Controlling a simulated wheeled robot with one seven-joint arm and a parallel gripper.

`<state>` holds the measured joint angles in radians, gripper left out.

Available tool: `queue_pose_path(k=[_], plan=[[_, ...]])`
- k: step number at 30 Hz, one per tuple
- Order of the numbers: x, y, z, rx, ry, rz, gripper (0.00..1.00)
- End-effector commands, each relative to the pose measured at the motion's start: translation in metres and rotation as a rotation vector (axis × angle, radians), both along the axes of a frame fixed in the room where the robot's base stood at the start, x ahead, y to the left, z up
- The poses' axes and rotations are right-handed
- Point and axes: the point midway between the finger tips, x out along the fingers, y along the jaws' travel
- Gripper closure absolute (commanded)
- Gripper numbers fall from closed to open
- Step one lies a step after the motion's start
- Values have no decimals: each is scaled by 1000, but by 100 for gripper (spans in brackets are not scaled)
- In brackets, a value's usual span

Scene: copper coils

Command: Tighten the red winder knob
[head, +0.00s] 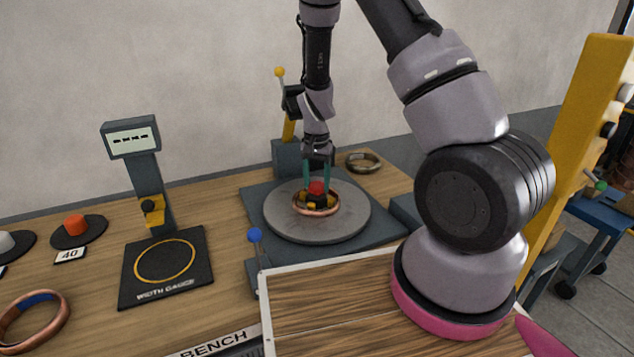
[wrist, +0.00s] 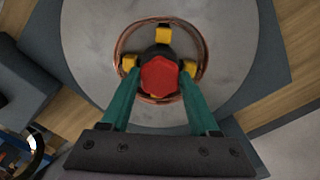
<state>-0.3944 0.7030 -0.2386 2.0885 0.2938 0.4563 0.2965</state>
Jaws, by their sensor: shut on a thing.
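The red winder knob (head: 316,187) sits at the centre of the round grey turntable (head: 283,223). In the wrist view the knob (wrist: 160,77) looks like a red lobed cap, with yellow blocks (wrist: 163,35) around it. A copper coil (head: 300,209) rings the knob and the blocks; it also shows in the wrist view (wrist: 122,50). My gripper (head: 317,184) reaches down from above with green fingers. In the wrist view my gripper (wrist: 158,80) is shut on the red knob, one finger at each side.
A blue-knobbed lever (head: 255,237) stands in front of the turntable. A yellow-tipped lever (head: 280,75) stands behind it. A width gauge (head: 150,265) is to the left, with a loose copper coil (head: 42,328) at the front left. Another coil (head: 363,162) lies behind right.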

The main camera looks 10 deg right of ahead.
Motion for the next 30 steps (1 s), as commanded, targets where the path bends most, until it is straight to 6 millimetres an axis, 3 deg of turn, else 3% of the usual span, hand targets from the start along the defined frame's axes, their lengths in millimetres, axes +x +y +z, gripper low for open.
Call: queue_pose_path(k=[21,30], plan=[[3,2,1,0,-3,-666,94],[4,2,1,1,-3,-859,94]])
